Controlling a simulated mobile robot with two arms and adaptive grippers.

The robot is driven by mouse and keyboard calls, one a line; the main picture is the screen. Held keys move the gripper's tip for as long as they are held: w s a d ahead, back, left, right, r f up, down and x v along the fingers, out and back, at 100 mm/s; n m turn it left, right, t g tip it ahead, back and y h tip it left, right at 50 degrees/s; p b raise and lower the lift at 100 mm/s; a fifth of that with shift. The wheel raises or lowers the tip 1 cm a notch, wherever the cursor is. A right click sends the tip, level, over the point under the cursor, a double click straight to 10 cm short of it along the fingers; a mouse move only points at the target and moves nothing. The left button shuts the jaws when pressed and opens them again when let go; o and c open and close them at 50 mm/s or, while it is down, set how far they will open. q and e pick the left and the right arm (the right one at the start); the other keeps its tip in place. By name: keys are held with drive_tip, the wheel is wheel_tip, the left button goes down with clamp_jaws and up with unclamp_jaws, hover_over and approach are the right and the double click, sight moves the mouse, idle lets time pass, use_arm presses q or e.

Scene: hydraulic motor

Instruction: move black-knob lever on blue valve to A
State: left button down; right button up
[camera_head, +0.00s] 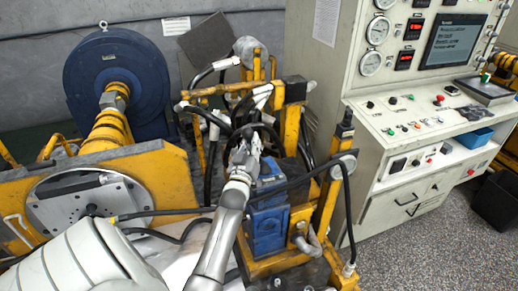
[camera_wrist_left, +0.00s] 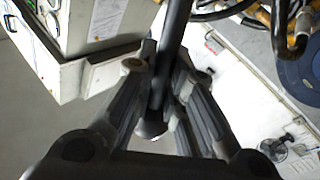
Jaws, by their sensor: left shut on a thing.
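The blue valve (camera_head: 266,222) stands on the yellow frame at the centre of the head view. My left gripper (camera_head: 250,143) is above the valve's upper left side, among black hoses. In the left wrist view my left gripper (camera_wrist_left: 158,100) is shut on a dark rod (camera_wrist_left: 172,40), which runs down between its fingers to a rounded end. I take this rod for the black-knob lever; its base and the A mark cannot be made out. My fingers and wrist hide much of the valve top in the head view. My right gripper is not in view.
A control cabinet (camera_head: 350,90) with gauges and a screen stands to the right. A large blue motor (camera_head: 135,65) is at the back left. Black hoses and yellow frame posts (camera_head: 329,205) crowd the valve. Grey floor (camera_head: 420,250) is clear at the lower right.

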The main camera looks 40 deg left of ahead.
use_arm(q)
drive_tip(key=shift+s+a+r+n+y+b, duration=0.1)
drive_tip(key=shift+s+a+n+y+b, duration=0.1)
drive_tip(key=shift+s+n+y+b, duration=0.15)
drive_tip(key=shift+s+a+r+n+y, duration=0.15)
drive_tip(key=shift+s+a+n+y, duration=0.1)
drive_tip(key=shift+n, duration=0.1)
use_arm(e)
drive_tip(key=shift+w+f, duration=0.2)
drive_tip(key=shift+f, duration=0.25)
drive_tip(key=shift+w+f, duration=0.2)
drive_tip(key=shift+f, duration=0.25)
use_arm(q)
drive_tip(key=c, duration=1.9)
unclamp_jaws()
drive_tip(key=o, duration=0.4)
drive_tip(key=shift+a, duration=0.1)
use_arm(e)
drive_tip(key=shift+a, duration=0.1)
use_arm(q)
drive_tip(key=shift+s, duration=0.1)
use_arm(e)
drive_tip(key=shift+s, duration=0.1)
